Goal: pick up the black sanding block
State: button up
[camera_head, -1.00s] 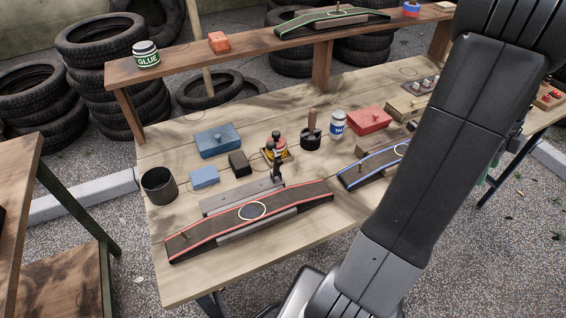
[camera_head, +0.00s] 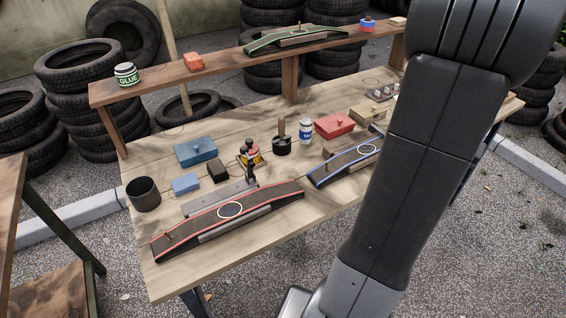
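A small black block (camera_head: 217,170), which looks like the sanding block, lies on the wooden workbench (camera_head: 290,232). It sits between a small blue block (camera_head: 186,183) on its left and a yellow-and-red item (camera_head: 250,155) on its right, apart from both. Nothing covers it. My gripper is not in view; only my dark arm links show, rising across the right side of the picture, well away from the block.
A blue box (camera_head: 196,151) stands behind the block. A grey metal bar (camera_head: 212,199) and a red-edged curved board (camera_head: 225,212) lie in front. A dark cup (camera_head: 143,193) stands at left. A raised shelf (camera_head: 222,71) runs along the back.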

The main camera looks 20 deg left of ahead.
aim_at(218, 172)
jog(key=i+l+u, duration=0.1)
jog(key=u, duration=2.25)
